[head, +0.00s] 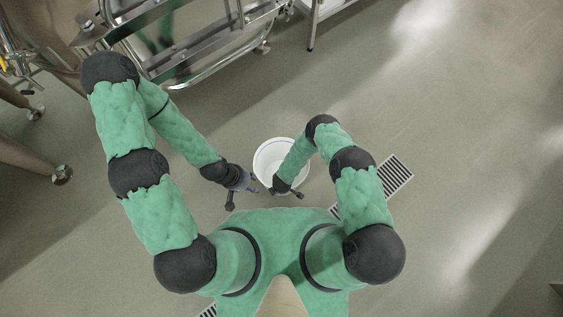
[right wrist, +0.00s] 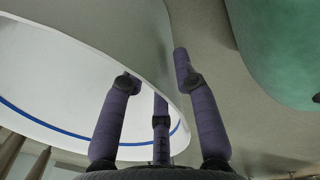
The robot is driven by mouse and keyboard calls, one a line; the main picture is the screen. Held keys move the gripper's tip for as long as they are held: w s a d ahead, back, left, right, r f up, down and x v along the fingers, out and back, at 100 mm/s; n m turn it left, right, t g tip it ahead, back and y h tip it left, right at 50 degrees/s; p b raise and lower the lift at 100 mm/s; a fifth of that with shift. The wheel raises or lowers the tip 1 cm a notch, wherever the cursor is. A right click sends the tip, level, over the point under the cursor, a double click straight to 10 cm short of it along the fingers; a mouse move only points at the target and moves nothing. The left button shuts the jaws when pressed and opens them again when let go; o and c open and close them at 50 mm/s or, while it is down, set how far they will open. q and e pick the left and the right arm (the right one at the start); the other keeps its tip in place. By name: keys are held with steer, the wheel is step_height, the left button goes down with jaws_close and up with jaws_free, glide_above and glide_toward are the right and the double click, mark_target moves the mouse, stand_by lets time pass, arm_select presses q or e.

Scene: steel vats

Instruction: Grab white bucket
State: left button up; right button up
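The white bucket (head: 267,156) stands on the floor in front of my body in the head view, its round opening facing up. My right gripper (head: 287,191) is at its near right side, partly covering it. In the right wrist view the bucket (right wrist: 60,75) fills the left, with a blue line around its white inside. The right gripper's fingers (right wrist: 160,85) are spread, one over the bucket's inside and one outside its wall; contact is unclear. My left gripper (head: 243,194) is beside the bucket's left near edge, fingers apart, with nothing visible between them.
A steel frame (head: 215,60) with rails stands at the top left, and steel vat legs (head: 62,174) are at the left. A floor drain grate (head: 396,174) lies right of my right arm. The floor to the right is clear.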

steer(key=shift+w+f+b, duration=0.15)
steer(key=shift+f+b, duration=0.15)
steer(key=shift+f, duration=0.65)
jaws_close()
steer(key=shift+r, duration=0.1)
